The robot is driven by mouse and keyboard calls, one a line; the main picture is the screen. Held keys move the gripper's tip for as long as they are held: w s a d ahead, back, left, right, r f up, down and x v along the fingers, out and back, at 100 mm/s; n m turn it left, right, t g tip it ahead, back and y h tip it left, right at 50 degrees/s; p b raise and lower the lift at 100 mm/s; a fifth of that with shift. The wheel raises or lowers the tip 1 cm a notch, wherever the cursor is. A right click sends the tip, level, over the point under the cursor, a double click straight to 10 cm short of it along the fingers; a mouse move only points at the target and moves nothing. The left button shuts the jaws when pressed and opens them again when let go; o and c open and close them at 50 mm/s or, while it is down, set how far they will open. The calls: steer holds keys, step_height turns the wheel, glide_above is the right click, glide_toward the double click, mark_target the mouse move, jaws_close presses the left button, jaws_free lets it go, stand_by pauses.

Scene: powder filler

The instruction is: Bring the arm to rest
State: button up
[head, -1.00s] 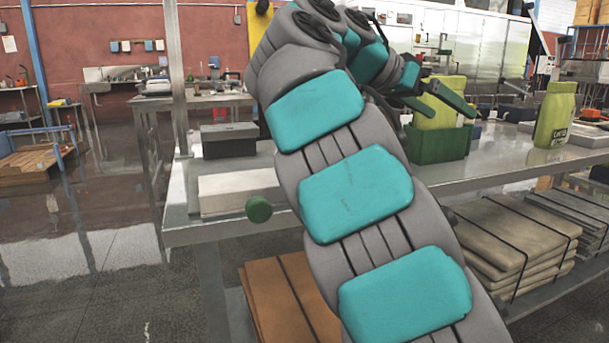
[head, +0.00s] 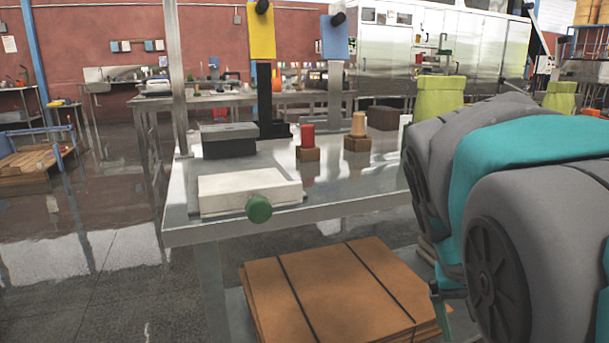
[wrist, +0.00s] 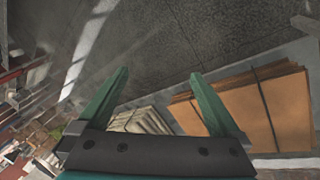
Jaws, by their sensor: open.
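My arm is folded at the right of the head view, its grey and teal links close to the camera. In the wrist view my gripper (wrist: 158,95) is open, its two green fingers spread with nothing between them. It points at the dark floor (wrist: 215,35). In the head view the arm hides most of the gripper; only a small green part shows low beside the arm. The gripper is below the level of the steel table (head: 330,205), near the shelf under it.
A white box with a green knob (head: 258,207) sits at the table's front left corner. Red (head: 307,138) and tan (head: 357,126) pieces stand on wooden blocks behind it. Strapped brown cardboard (head: 330,290) lies on the lower shelf. Yellow-green bags (head: 438,97) stand at right.

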steer(key=s+a+f+n+g+y, duration=0.1)
steer(key=s+a+f+n+y, duration=0.1)
steer(key=s+a+f, duration=0.3)
steer(key=s+a+f+n+y, duration=0.2)
steer(key=s+a+f, duration=0.3)
steer(key=s+f, duration=0.4)
steer(key=shift+s+a+f+g, duration=0.25)
steer(key=shift+s+g, duration=0.15)
steer(key=shift+s, duration=0.35)
